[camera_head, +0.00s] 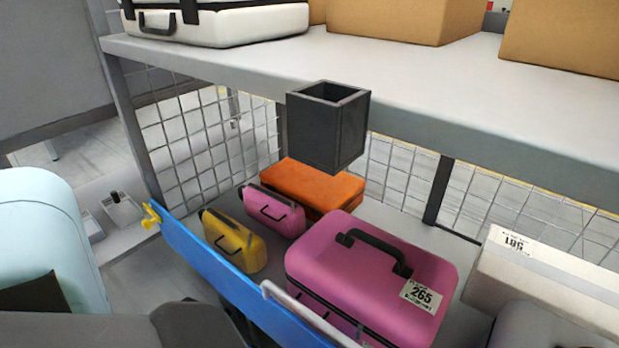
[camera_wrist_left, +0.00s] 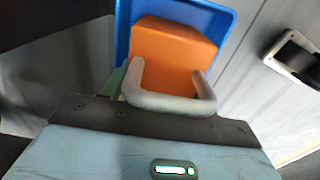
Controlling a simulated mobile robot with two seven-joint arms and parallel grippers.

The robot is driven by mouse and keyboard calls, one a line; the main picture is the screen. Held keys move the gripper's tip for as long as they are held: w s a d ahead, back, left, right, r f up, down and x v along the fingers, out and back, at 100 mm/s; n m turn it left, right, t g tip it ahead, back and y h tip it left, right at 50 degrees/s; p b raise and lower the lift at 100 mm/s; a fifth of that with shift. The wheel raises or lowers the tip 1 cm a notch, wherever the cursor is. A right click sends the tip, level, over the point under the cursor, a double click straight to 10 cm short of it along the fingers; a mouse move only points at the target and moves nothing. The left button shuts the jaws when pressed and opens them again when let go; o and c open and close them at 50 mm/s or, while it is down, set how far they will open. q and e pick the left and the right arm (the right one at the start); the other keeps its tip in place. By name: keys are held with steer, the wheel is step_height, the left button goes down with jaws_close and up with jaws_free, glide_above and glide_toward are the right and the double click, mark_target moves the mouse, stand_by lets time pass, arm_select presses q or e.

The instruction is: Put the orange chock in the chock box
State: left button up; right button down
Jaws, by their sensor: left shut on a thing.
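The orange chock (camera_wrist_left: 172,42) is a block with a slanted top, seen in the left wrist view in front of a blue rounded surface (camera_wrist_left: 227,18). My left gripper (camera_wrist_left: 170,78) is shut on it, with pale grey finger parts at its near end; the contact is partly hidden. In the head view I cannot make out the chock or the left fingertips. The chock box (camera_head: 327,130) is a dark, open-topped box at the front edge of the white shelf, and its inside looks empty. My right gripper is not in view.
A white shelf (camera_head: 420,85) bears cardboard boxes (camera_head: 400,18) and a white case (camera_head: 225,25). Below stand a large pink case (camera_head: 330,255), a small pink case (camera_head: 285,220), a yellow case (camera_head: 235,243) and an orange case (camera_head: 315,182). A blue bar (camera_head: 220,272) edges the lower deck.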

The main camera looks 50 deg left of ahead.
arm_select(q)
steer(key=o, duration=1.1)
steer(key=shift+f, duration=0.1)
step_height(320, 180, up, 7)
steer(key=p, duration=0.4)
steer(key=shift+r, duration=0.45)
